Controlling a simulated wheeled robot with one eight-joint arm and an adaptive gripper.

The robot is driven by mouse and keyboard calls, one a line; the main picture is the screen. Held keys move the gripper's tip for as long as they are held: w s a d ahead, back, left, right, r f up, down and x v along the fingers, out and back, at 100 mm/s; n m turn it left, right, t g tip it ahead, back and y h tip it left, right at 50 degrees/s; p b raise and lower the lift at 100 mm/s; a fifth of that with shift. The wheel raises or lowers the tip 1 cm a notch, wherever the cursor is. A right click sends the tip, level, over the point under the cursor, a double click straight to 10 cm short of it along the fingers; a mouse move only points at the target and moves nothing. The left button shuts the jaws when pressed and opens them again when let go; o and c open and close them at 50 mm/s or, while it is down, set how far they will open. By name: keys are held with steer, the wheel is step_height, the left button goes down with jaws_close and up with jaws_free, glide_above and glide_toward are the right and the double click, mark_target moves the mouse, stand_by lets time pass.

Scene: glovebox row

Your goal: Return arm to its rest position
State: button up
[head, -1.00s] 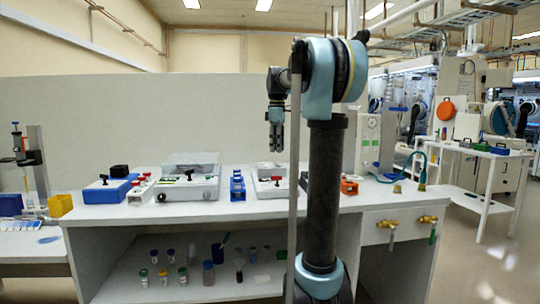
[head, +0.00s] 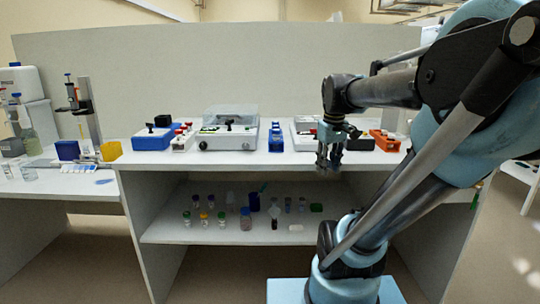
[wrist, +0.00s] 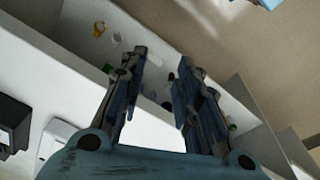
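My arm comes in from the right in the head view, and my gripper (head: 329,168) hangs at its end in front of the bench's front edge. In the wrist view my gripper (wrist: 160,62) has its two fingers spread apart with a clear gap. Nothing is held between them. The white bench (head: 185,159) and its edge lie behind the fingers.
On the bench stand a blue box (head: 152,138), a grey-white instrument (head: 226,142), a blue rack (head: 276,138) and an orange holder (head: 385,141). The shelf (head: 172,234) below holds several small bottles. Floor (head: 90,262) shows clear at the left.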

steer(key=s+f+m, duration=0.4)
steer(key=s+f, duration=0.7)
steer(key=f, duration=0.4)
steer(key=shift+m+t, duration=0.3)
steer(key=shift+t, duration=0.1)
steer(key=shift+w, duration=0.15)
steer(key=shift+w+f, duration=0.2)
steer(key=shift+w, duration=0.15)
